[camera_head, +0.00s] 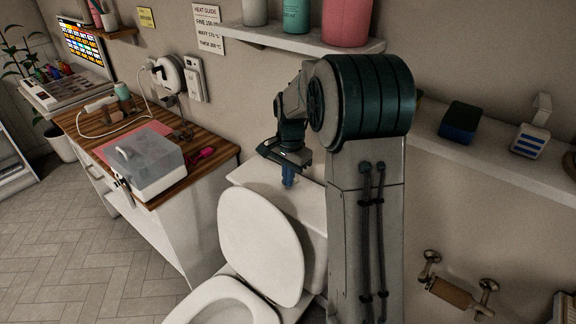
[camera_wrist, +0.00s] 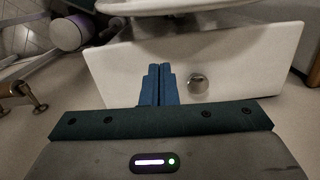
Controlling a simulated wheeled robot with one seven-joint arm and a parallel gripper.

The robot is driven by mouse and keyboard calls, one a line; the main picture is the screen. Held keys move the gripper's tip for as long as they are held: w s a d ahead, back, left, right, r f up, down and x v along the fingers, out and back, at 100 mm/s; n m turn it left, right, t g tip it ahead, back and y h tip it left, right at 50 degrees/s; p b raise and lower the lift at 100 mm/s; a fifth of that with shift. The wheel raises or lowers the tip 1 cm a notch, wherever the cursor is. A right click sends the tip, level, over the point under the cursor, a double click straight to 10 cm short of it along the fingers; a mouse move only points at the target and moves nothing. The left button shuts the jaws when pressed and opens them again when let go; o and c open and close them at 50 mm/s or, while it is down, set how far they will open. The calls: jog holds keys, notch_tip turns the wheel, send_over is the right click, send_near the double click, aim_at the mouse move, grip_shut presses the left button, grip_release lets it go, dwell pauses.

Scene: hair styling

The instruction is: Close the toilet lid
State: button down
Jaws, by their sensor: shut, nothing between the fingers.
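The white toilet lid (camera_head: 260,247) stands raised, leaning back toward the cistern (camera_head: 285,196). The toilet seat and bowl (camera_head: 222,304) are below it at the bottom edge, partly cut off. My gripper (camera_head: 288,181) points down above the cistern, behind the raised lid. In the wrist view my gripper's two blue fingers (camera_wrist: 159,71) are together and empty, over the cistern top (camera_wrist: 240,70), beside the round flush button (camera_wrist: 199,82). The edge of the white lid or seat (camera_wrist: 165,6) shows at the top of the wrist view. I cannot tell whether the fingertips touch the cistern.
A wooden-topped cabinet (camera_head: 222,160) with a clear-lidded box (camera_head: 142,165) stands left of the toilet. A shelf (camera_head: 300,42) with bottles hangs above. A paper holder (camera_head: 455,291) is on the wall at the right. The floor (camera_head: 75,250) at left is clear.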

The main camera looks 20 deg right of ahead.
notch_tip(320, 180, down, 4)
jog(key=shift+s+a+r, duration=0.1)
jog(key=shift+s+a+f+p, duration=0.15)
jog(key=shift+s+a, duration=0.15)
jog(key=shift+a, duration=0.25)
jog(key=shift+s+a+p, duration=0.1)
jog(key=shift+s+a, duration=0.25)
jog(key=shift+a, duration=0.25)
jog(key=shift+s+a+f+p, duration=0.15)
jog(key=shift+s+a, duration=0.15)
jog(key=shift+a, duration=0.25)
jog(key=shift+a+r, duration=0.1)
